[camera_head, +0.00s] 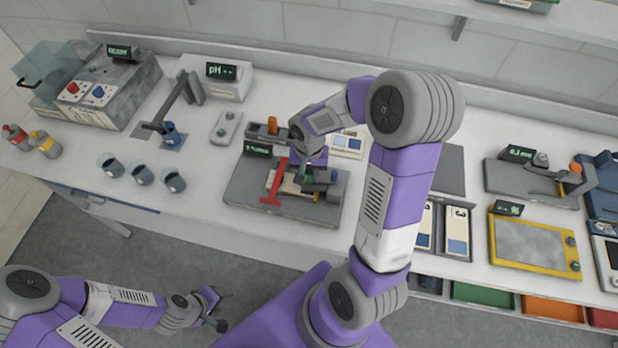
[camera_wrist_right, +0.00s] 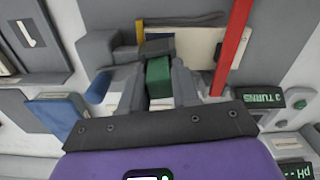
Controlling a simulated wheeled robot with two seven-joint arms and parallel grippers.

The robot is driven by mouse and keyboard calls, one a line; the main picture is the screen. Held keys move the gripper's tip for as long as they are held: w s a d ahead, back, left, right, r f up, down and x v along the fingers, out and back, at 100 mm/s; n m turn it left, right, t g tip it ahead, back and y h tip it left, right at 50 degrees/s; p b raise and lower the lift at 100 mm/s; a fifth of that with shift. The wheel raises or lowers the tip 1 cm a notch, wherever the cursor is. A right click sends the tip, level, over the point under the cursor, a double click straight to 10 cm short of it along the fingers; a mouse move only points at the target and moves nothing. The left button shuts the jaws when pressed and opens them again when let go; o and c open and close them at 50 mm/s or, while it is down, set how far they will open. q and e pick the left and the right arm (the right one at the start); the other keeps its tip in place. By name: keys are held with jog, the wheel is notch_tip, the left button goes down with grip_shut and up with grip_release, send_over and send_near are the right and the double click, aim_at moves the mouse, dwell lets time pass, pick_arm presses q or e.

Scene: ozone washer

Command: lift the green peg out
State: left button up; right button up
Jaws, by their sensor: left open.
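The green peg (camera_wrist_right: 158,76) shows in the right wrist view as a dark green block between the two grey fingers of my right gripper (camera_wrist_right: 159,88). The fingers press on both its sides with no visible gap. In the head view my right gripper (camera_head: 318,172) is low over the grey fixture (camera_head: 245,185), which has a red lever (camera_head: 275,183) and a "3 TURNS" display (camera_head: 258,149). The peg's lower end is hidden, so I cannot tell how deep it sits. My left gripper (camera_head: 213,309) is open and empty at the lower left, away from the bench.
The red lever stands close beside my right gripper, with a cream plate (camera_wrist_right: 190,45) nearby. Several dark cups (camera_head: 142,174) stand left of the fixture. A yellow-framed tray (camera_head: 532,247) and dark weighing plate (camera_head: 520,185) lie at right. Bare bench shows left of the fixture.

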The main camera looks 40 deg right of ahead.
grip_shut()
jog(key=shift+r, duration=0.1)
notch_tip(320, 180, up, 10)
jog(key=shift+p, duration=0.6)
notch_tip(320, 180, up, 7)
jog(key=p, duration=0.5)
jog(key=shift+r+p, duration=0.2)
jog(key=shift+p, duration=0.2)
jog(key=shift+f, duration=0.1)
